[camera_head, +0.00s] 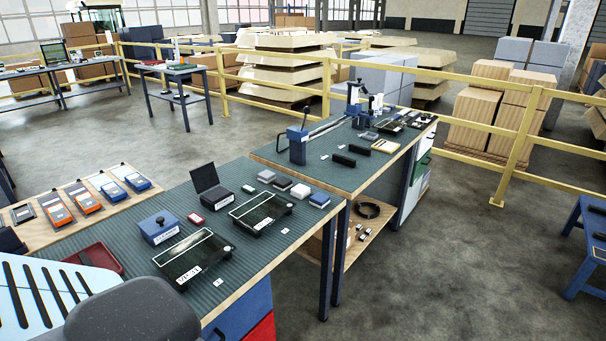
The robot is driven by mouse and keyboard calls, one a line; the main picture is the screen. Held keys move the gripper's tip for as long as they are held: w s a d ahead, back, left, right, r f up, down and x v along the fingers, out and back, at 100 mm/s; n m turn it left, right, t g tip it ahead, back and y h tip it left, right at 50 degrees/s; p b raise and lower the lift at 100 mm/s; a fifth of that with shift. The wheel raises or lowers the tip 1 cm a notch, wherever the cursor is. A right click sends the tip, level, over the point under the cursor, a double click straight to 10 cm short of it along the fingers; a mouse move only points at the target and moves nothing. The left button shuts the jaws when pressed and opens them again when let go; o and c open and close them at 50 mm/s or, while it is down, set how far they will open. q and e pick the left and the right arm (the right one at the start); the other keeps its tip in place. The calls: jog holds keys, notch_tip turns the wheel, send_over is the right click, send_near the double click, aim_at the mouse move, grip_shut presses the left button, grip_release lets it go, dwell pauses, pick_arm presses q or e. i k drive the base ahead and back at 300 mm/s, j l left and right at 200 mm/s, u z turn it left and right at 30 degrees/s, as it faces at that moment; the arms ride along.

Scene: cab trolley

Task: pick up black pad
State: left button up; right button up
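On the near bench, a row of small block-like pads lies near the back edge. A dark, nearly black pad (282,183) sits between a light grey pad (266,176) and a whitish pad (300,190). A blue-sided pad (319,200) is at the right end of the row. Two black blocks (343,160) on the farther bench are also dark and flat, so I cannot tell for certain which item the task names. Neither of my grippers is in view.
The farther bench holds a blue lever press (298,143). A yellow railing (440,107) runs behind.

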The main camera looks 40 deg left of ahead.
aim_at(282, 184)
jog(key=i, duration=1.4)
jog(key=i+u, duration=0.25)
jog(key=i, duration=0.45)
jog(key=i+l+u, duration=0.25)
jog(key=i, duration=0.4)
jog(key=i+u, duration=0.35)
jog(key=i, duration=0.15)
jog(key=u, duration=1.4)
